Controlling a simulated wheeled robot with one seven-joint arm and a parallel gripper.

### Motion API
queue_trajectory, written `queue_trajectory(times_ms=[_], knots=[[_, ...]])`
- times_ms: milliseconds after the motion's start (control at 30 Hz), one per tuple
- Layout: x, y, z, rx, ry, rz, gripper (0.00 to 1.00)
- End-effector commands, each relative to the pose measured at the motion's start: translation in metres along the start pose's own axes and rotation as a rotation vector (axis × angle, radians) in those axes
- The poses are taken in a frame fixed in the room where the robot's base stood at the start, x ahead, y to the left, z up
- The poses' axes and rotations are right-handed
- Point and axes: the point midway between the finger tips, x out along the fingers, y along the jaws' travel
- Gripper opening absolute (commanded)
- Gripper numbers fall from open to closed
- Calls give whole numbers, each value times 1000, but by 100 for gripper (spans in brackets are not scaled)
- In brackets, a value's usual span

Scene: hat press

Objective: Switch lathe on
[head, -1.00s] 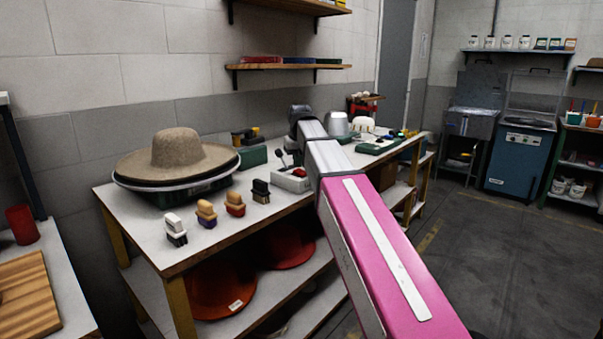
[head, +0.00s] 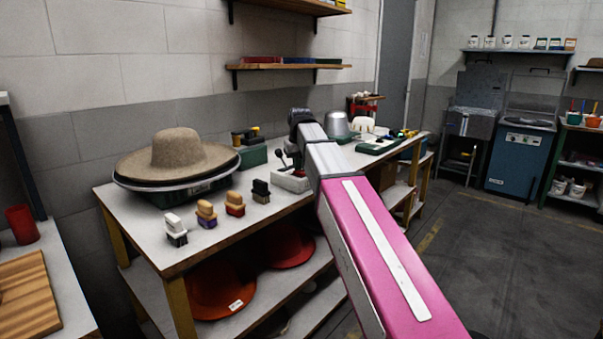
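The lathe is most likely the dark green base (head: 192,192) with a round, pale-rimmed plate on the left of the workbench. A tan felt hat (head: 175,155) sits on the plate. A white control box (head: 291,181) stands to the right of it, with a small dark lever (head: 281,160) at its left side. My arm reaches over the bench, its dark wrist above and behind the box. Dark parts show just above the box beside my arm; I cannot tell whether these are my gripper's fingers. The red button is hidden. Whether my gripper touches the box is unclear.
Several brushes (head: 205,213) stand along the bench's front edge. A green box (head: 253,156) is behind them. A metal dome (head: 338,124) and a green mat (head: 378,145) lie farther right. Red-orange hats (head: 220,290) lie on the lower shelf. The floor at right is clear.

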Motion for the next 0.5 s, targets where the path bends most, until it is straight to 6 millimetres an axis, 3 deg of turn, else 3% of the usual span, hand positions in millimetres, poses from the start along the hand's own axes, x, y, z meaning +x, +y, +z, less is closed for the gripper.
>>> queue_trajectory(times_ms=[500], knots=[[-31, 0, -5, 0, -1, 0, 0]])
